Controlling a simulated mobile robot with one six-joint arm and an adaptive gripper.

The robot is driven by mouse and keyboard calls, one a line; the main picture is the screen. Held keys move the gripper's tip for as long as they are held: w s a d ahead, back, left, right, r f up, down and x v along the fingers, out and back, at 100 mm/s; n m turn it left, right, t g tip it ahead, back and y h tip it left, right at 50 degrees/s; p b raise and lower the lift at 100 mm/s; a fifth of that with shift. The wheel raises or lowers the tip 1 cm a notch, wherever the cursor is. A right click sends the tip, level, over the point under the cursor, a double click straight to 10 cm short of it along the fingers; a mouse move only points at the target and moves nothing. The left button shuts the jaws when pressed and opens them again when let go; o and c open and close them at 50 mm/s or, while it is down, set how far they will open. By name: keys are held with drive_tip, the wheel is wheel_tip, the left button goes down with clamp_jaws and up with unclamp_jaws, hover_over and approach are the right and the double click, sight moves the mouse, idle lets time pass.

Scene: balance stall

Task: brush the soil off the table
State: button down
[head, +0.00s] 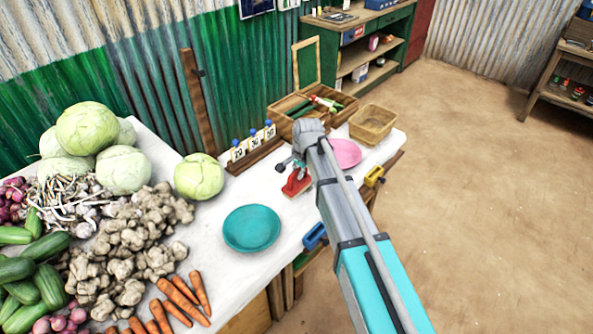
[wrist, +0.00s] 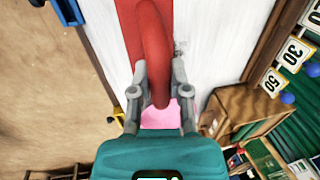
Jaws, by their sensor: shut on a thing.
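My gripper (head: 295,166) is over the white table (head: 208,232), right of the card rack and behind the teal plate. It is shut on the curved handle of a red brush (head: 297,184). In the wrist view the handle of the brush (wrist: 152,35) runs between the two fingers of my gripper (wrist: 160,92), with a wide red part below it. A few small dark specks, perhaps soil (wrist: 181,46), show on the white tabletop just right of the handle. Bristles are hidden, so I cannot tell whether they touch the table.
A teal plate (head: 251,228) lies in front, a pink plate (head: 344,153) to the right. A number-card rack (head: 254,150), wooden box (head: 287,124) and basket (head: 373,124) stand behind. Cabbages (head: 88,128), ginger (head: 140,225) and carrots (head: 180,297) fill the left. Blue (head: 314,237) and yellow (head: 374,175) items sit at the edge.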

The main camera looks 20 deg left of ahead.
sight(296, 179)
drive_tip(key=shift+w+a+f+b, duration=0.15)
drive_tip(key=shift+w+a+f, duration=0.1)
drive_tip(key=shift+w, duration=0.3)
drive_tip(key=shift+w+a+f+b, duration=0.15)
drive_tip(key=shift+w+a, duration=0.15)
drive_tip(key=shift+w, duration=0.25)
drive_tip(key=shift+w+a+f+b, duration=0.1)
drive_tip(key=shift+w+a+f, duration=0.15)
drive_tip(key=shift+w, duration=0.3)
drive_tip(key=shift+f, duration=0.1)
drive_tip(key=shift+f+b, duration=2.85)
drive_tip(key=shift+b, duration=0.15)
drive_tip(key=shift+f+b, duration=1.05)
drive_tip(key=shift+w, duration=0.1)
drive_tip(key=shift+w+d+r, duration=0.1)
drive_tip(key=shift+w+d, duration=0.25)
drive_tip(key=shift+w, duration=0.5)
drive_tip(key=shift+w+d, duration=0.35)
drive_tip(key=shift+w, duration=0.45)
